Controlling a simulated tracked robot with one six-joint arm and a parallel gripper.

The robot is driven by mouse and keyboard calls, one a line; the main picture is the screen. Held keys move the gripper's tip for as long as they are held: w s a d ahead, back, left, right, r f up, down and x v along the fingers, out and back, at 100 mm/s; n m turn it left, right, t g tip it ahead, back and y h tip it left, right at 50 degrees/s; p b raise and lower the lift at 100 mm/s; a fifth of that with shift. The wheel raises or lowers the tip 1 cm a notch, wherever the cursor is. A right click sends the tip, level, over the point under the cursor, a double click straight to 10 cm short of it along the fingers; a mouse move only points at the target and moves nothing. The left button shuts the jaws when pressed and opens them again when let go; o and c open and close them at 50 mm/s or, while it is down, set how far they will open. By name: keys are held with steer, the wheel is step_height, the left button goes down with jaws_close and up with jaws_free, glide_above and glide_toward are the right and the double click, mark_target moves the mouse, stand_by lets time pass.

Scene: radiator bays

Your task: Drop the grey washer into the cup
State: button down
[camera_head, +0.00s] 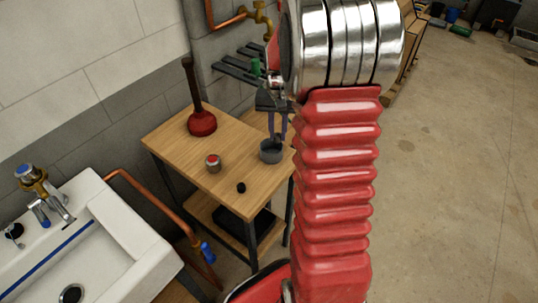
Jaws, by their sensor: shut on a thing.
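The cup (267,157), a small grey-blue round one, stands on the wooden bench top near its right edge. My gripper (276,137) points down at the cup, its fingertips at or just above the cup's mouth. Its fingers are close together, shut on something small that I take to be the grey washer. The washer itself is too small and too hidden between the fingertips to make out. I cannot tell how far the fingertips are inside the rim.
On the bench (172,141) stand a red plunger (202,124), a small tin with a red top (213,164) and a small black piece (241,188). A white sink (135,238) is at left. Pipework (262,20) is on the wall behind. Open floor lies at right.

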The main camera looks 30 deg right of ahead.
mark_target(278, 135)
steer(key=shift+f, duration=1.7)
steer(key=c, duration=1.5)
jaws_free()
steer(key=shift+r, duration=0.1)
steer(key=shift+r, duration=0.2)
step_height(278, 135, up, 13)
steer(key=shift+r, duration=0.1)
